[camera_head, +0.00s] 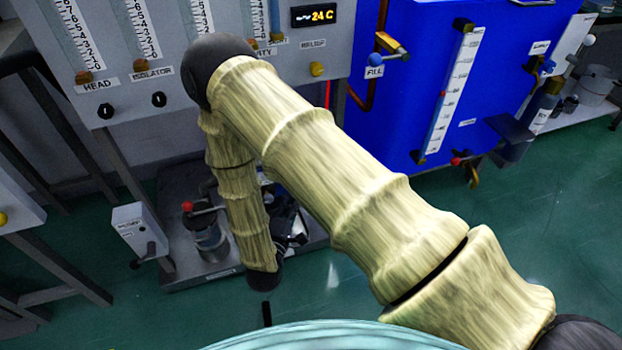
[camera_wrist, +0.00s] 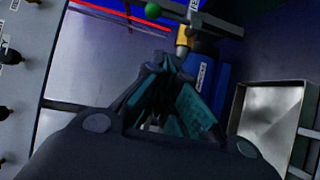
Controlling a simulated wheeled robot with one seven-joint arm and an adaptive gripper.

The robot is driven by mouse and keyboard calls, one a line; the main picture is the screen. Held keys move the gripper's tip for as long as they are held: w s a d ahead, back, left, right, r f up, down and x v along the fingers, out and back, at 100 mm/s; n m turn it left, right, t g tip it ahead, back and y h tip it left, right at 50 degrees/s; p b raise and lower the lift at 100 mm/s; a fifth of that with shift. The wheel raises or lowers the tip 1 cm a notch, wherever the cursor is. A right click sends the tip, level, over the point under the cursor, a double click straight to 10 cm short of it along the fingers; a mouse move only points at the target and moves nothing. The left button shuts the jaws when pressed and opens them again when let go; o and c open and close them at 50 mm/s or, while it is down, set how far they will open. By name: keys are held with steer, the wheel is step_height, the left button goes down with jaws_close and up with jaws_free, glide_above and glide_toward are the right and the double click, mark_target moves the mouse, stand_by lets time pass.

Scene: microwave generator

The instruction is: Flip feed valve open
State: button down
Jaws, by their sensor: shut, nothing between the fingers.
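No label reading "feed" is legible in either view, so I cannot tell which valve it is. In the wrist view my gripper (camera_wrist: 166,66) is shut and empty, its dark fingers with teal pads pointing up the picture. Beyond the fingertips are a yellow fitting (camera_wrist: 183,36), a green ball knob (camera_wrist: 152,10) and a blue body (camera_wrist: 206,78) with a small label. I cannot tell whether the fingers touch any of them. In the head view a red-handled valve (camera_head: 201,210) sits on a grey cylinder low on the platform, left of my gripper, which is mostly hidden behind my arm.
A grey gauge panel (camera_head: 185,85) stands at the back left. A blue tank (camera_head: 415,100) with a blue-knobbed FILL valve (camera_head: 388,54) stands right of it. A small labelled box (camera_head: 139,228) stands at the platform's left. A metal tray (camera_wrist: 270,117) is right of the fingers. Green floor (camera_head: 330,285) is clear.

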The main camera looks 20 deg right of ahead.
stand_by(0.4)
steer(key=s+d+b+x, duration=0.1)
steer(key=b+x, duration=0.5)
steer(key=x, duration=0.7)
steer(key=shift+s+d, duration=0.3)
steer(key=shift+d, duration=0.3)
steer(key=shift+d+r+p, duration=0.1)
steer(key=shift+r+p, duration=0.05)
steer(key=shift+p, duration=0.15)
steer(key=shift+m+p, duration=0.3)
steer(key=shift+p, duration=0.1)
